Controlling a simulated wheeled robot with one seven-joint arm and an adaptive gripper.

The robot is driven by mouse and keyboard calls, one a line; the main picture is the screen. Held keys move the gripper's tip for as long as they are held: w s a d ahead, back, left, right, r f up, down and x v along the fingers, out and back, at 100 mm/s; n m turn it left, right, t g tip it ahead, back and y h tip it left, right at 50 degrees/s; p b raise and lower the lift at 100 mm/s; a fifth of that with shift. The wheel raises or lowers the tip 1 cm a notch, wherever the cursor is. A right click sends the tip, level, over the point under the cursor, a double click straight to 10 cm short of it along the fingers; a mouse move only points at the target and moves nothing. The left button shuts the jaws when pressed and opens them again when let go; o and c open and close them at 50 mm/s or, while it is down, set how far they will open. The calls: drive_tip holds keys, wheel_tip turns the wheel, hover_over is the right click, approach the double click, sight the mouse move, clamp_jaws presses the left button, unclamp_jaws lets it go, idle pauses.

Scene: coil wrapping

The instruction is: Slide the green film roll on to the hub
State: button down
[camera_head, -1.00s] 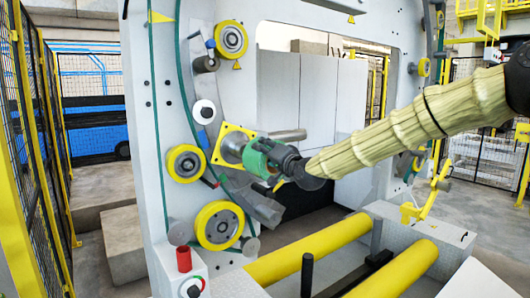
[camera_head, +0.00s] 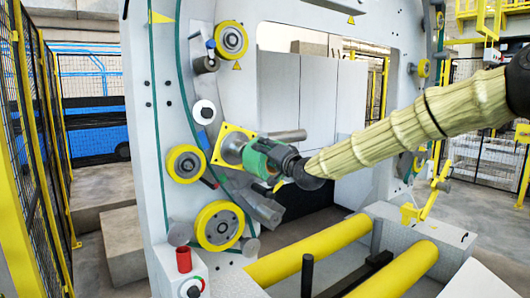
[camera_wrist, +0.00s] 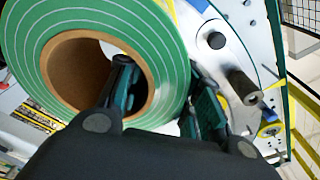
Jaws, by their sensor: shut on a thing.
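The green film roll (camera_head: 258,156) is held in front of the ring machine. In the wrist view the roll (camera_wrist: 172,45) shows its green face with pale rings and a brown core (camera_wrist: 75,72). My gripper (camera_head: 284,161) is shut on the roll's wall; in the wrist view my gripper (camera_wrist: 165,82) has one finger inside the core and one outside. The hub (camera_head: 232,149), a grey cylinder on a yellow square plate (camera_head: 218,158), is just left of the roll in the head view. Whether roll and hub touch or overlap cannot be told. The roll hides the hub in the wrist view.
A grey rod (camera_head: 288,135) sticks out above and right of the hub. Yellow-rimmed wheels (camera_head: 185,164) sit on the ring around it. Yellow rollers (camera_head: 310,252) lie below on the machine bed. A yellow-framed fence (camera_head: 40,130) stands at the left.

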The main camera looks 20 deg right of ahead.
drive_tip(key=shift+x, duration=3.15)
idle(0.7)
drive_tip(key=shift+s+a, duration=0.15)
drive_tip(key=shift+s, duration=0.15)
drive_tip(key=shift+s+d, duration=0.2)
drive_tip(key=shift+s, duration=0.2)
drive_tip(key=shift+s, duration=0.1)
drive_tip(key=shift+s+d+b, duration=0.15)
drive_tip(key=shift+s+b, duration=0.15)
drive_tip(key=shift+b, duration=0.05)
drive_tip(key=shift+b+v, duration=0.65)
drive_tip(key=shift+v, duration=1.1)
idle(1.2)
